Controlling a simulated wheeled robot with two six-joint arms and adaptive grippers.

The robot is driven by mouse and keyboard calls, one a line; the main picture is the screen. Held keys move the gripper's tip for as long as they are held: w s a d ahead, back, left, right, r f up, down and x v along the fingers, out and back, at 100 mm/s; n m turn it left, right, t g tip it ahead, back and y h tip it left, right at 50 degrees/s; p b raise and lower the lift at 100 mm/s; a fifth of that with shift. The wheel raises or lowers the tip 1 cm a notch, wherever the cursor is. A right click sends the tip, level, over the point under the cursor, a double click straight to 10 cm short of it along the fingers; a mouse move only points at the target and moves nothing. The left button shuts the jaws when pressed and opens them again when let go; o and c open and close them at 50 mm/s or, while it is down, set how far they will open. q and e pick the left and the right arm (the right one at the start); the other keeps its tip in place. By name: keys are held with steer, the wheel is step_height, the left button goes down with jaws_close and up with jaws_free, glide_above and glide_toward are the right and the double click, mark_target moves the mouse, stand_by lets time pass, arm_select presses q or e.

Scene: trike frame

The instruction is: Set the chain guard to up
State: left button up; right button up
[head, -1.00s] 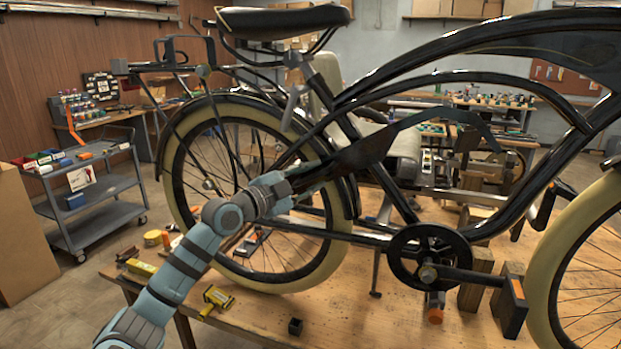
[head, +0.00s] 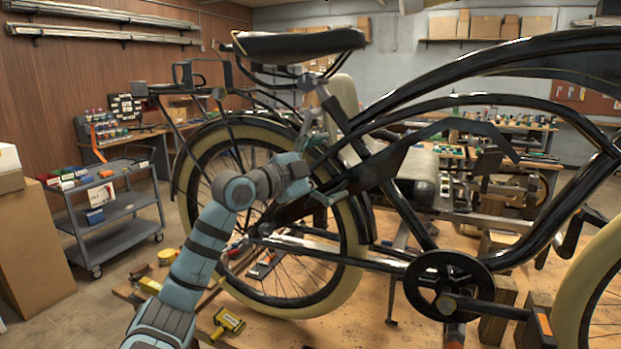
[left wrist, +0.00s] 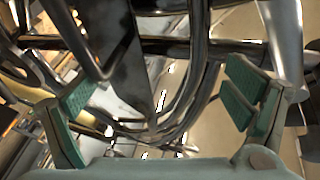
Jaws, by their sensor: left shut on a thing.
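The chain guard (head: 378,172) is a long dark plate on the black bicycle. It slopes up from the rear wheel, past the seat tube, to a bent front end high above the chainring (head: 449,286). My left gripper (head: 323,183) is at its rear part, beside the rear wheel, and is shut on it. In the left wrist view the dark plate (left wrist: 128,75) runs between my green-padded fingers, which stand well apart; the contact itself is not clear there. My right gripper is out of view.
The bicycle stands on a wooden workbench (head: 350,325), with its rear wheel (head: 353,225) and frame tubes close around my gripper. A yellow tool (head: 228,322) lies on the bench near my arm. A grey cart (head: 115,233) stands at the left.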

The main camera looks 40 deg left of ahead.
arm_select(q)
steer(key=s+b, duration=0.3)
steer(key=shift+s+a+r, duration=0.15)
steer(key=shift+s, duration=0.15)
steer(key=c, duration=0.7)
steer(key=shift+t, duration=0.3)
steer(key=s+b, duration=0.1)
steer(key=s, duration=0.1)
steer(key=s+a, duration=0.1)
steer(key=s, duration=0.1)
steer(key=s+a+b, duration=0.1)
steer(key=shift+s+r+b, duration=0.1)
steer(key=shift+s+b, duration=0.25)
steer(key=shift+s, duration=0.05)
steer(key=c, duration=0.3)
steer(key=s+b, duration=0.5)
steer(key=s+a+b, duration=0.1)
steer(key=s+b, duration=0.2)
steer(key=shift+f, duration=0.3)
steer(key=shift+c, duration=0.2)
steer(key=shift+c, duration=0.2)
